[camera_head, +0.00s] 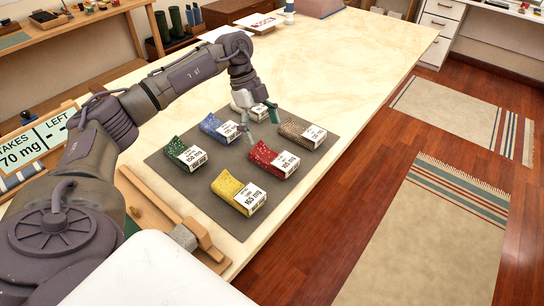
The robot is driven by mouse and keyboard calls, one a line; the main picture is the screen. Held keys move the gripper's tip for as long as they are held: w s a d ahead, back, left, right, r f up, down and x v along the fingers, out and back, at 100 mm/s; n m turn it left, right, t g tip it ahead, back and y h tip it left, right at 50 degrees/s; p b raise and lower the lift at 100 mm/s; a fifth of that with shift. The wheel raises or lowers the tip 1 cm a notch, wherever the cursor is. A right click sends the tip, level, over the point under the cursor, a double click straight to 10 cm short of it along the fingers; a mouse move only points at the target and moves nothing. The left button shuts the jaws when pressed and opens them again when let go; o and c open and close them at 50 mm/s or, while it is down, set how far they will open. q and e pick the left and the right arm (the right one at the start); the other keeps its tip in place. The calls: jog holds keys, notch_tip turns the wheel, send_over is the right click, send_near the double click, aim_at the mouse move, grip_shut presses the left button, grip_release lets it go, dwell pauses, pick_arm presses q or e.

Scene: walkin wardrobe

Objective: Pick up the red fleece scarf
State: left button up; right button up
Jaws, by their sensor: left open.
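The red fleece scarf (264,154) is a small folded red bundle with a white label band reading a weight in mg, lying on a dark grey mat (193,187) on the table. My left gripper (262,129) is open and empty, pointing down just behind the red scarf in the picture, between it and the far row of bundles. It looks apart from the scarf, though its exact height is hard to tell. My right gripper is not in view.
Other labelled bundles share the mat: green (177,149), blue (211,125), yellow (228,185) and brown (293,129). Another labelled bundle (259,111) is partly hidden behind my gripper. The pale tabletop (350,50) is clear farther back. A wooden rack (150,205) stands at the near left.

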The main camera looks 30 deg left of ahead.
aim_at(270, 153)
pick_arm(q)
jog(key=x, duration=0.2)
jog(key=shift+w+f, duration=0.15)
jog(key=shift+f, duration=0.4)
jog(key=x, duration=0.4)
jog(key=shift+f+p, duration=0.1)
jog(key=shift+p, duration=0.25)
jog(key=shift+d+f, duration=0.1)
jog(key=shift+f, duration=0.3)
jog(key=shift+c, duration=1.3)
jog(key=c, duration=1)
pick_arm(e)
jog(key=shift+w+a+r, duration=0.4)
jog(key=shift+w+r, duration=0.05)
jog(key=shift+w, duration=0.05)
